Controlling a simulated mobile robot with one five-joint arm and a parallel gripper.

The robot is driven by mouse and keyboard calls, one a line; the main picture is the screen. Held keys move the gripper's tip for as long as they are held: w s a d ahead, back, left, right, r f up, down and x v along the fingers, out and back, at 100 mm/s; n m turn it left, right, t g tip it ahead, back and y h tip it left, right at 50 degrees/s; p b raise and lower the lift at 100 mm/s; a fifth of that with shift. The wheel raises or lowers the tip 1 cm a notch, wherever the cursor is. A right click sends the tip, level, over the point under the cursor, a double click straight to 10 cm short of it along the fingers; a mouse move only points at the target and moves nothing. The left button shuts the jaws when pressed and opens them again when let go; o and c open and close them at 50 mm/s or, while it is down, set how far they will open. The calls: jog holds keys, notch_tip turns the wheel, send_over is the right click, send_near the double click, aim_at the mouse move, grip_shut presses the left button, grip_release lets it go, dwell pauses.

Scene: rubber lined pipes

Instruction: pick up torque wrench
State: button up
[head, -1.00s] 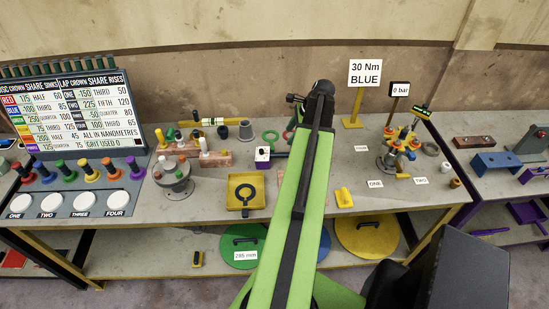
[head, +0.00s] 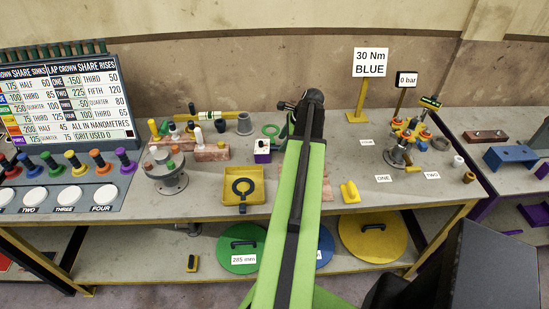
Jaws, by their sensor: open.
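I cannot pick out a torque wrench with certainty. A long yellow, white and dark bar (head: 208,115) lies at the back left of the bench and may be it, but it is too small to tell. My green arm reaches over the middle of the bench. My gripper (head: 301,106) is at its dark far end, to the right of this bar, open, with its jaws small and partly hidden by the wrist. I see nothing held in it. My arm hides part of the bench beneath it.
A valve stand (head: 398,157) and the "30 Nm BLUE" sign (head: 370,62) are right.

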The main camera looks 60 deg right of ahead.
aim_at(277, 146)
jog(key=b+x, duration=0.4)
jog(key=x, duration=0.1)
jog(key=shift+w+b, duration=0.3)
jog(key=shift+b, duration=0.05)
jog(key=shift+r, duration=0.15)
grip_shut()
dwell(0.9)
